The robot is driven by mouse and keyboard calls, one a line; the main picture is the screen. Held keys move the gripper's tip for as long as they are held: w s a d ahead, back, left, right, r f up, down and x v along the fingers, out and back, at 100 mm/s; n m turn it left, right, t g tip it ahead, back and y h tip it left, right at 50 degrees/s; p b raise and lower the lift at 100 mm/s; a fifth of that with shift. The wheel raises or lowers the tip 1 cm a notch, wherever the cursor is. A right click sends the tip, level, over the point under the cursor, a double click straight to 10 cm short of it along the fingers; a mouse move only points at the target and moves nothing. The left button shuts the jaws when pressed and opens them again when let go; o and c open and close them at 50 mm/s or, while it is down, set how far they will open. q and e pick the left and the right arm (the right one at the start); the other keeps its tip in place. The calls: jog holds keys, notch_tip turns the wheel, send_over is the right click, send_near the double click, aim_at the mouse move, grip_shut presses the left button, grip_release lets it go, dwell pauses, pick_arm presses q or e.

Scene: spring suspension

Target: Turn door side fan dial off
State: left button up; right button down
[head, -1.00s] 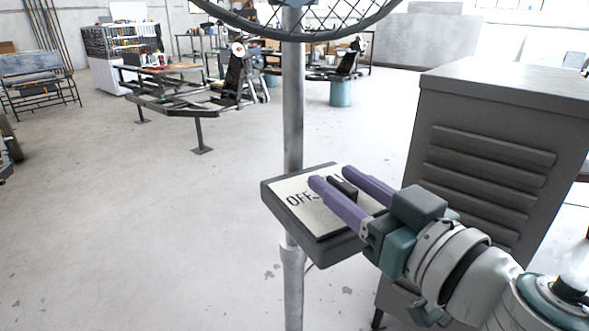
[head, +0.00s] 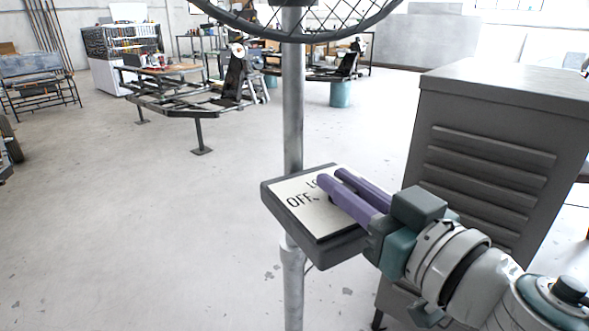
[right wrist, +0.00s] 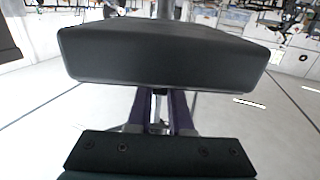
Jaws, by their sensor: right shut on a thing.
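The fan control box (head: 335,247) is dark grey and fixed to a metal pole. Its pale top plate (head: 315,218) carries the word OFF and further lettering partly covered by my fingers. My right gripper (head: 331,177) reaches in from the right, its two purple fingers over the plate and close together. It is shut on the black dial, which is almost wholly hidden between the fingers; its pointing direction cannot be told. In the right wrist view the box (right wrist: 160,55) fills the top middle and the purple fingers show below it. My left gripper is not in view.
The pole (head: 293,120) rises to the fan's round wire guard (head: 300,30) at the top. A grey louvred cabinet (head: 490,150) stands close on the right, behind my right arm. A metal frame (head: 190,103) stands further back.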

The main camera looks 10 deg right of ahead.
jog(key=shift+n+g+y, duration=0.3)
jog(key=shift+n+y, duration=0.1)
jog(key=shift+y, duration=0.2)
jog(key=shift+d+n+y+p, duration=0.1)
jog(key=shift+n+y+p, duration=0.2)
jog(key=shift+n+g+y, duration=0.7)
jog(key=shift+y, duration=0.4)
jog(key=shift+w+d+f+n+g+y, duration=0.1)
jog(key=shift+f+n+g+y, duration=0.05)
jog(key=shift+n+g+y, duration=0.85)
jog(key=shift+n+y+b, duration=0.4)
jog(key=shift+y+b, duration=0.2)
jog(key=n+g+y+b, duration=0.1)
jog(key=n+g+b, duration=0.1)
jog(key=b, duration=0.1)
jog(key=n+g+y+b, duration=0.1)
jog(key=g+y+b, duration=0.1)
jog(key=g+b, duration=0.1)
jog(key=n+g+y+b, duration=0.1)
jog(key=n+g+b, duration=0.1)
jog(key=g+b, duration=0.1)
jog(key=shift+f+n+y+b, duration=0.15)
jog(key=shift+n+y+b, duration=0.15)
jog(key=shift+b, duration=0.45)
jog(key=shift+r+n+g+b, duration=0.25)
jog(key=shift+n+g+b, duration=0.15)
jog(key=shift+g+b, duration=0.35)
